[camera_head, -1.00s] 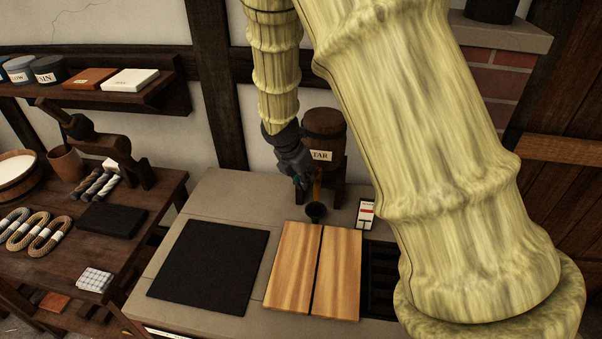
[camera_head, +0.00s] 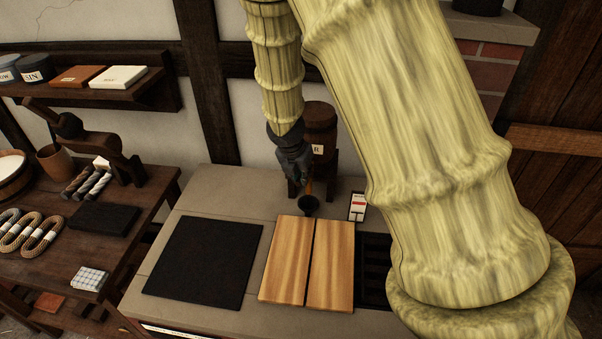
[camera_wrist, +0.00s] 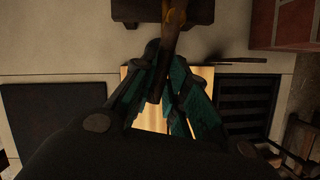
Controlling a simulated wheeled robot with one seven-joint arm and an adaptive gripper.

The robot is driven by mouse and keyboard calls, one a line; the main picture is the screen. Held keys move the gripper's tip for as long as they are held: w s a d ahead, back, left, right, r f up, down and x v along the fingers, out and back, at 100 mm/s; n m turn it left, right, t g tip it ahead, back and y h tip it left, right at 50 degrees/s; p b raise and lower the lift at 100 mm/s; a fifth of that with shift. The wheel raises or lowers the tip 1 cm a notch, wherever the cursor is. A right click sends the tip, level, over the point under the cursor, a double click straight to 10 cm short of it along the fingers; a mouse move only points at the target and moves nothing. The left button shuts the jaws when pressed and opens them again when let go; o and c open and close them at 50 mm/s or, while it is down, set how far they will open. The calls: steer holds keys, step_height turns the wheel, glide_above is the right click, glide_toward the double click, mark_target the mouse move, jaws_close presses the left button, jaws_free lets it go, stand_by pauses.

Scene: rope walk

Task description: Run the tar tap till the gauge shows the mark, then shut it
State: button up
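The tar cask (camera_head: 320,122) stands on a dark wooden stand at the back of the stone counter; my gripper (camera_head: 305,180) covers most of its label. A brownish tap or spout shows below the label, and it is in the wrist view as a brown tap (camera_wrist: 172,20). A dark, narrow brown piece runs down from it between my two teal-padded fingers (camera_wrist: 162,80). Whether they touch it is unclear. A small dark pot (camera_head: 308,205) stands under the tap. The white gauge card (camera_head: 357,206) with a red mark is right of the pot; its reading is too small to tell.
Two wooden boards (camera_head: 305,262) and a black mat (camera_head: 205,262) lie on the counter in front. A dark slotted recess (camera_head: 374,270) is right of the boards. A side table (camera_head: 130,235) with rope coils is at left. My arm hides the right side.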

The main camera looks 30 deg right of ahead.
steer(key=o, duration=0.4)
steer(key=shift+o, duration=0.2)
steer(key=shift+r, duration=0.1)
steer(key=v, duration=1.1)
steer(key=shift+a+r, duration=0.2)
steer(key=shift+r, duration=0.1)
steer(key=shift+s, duration=0.1)
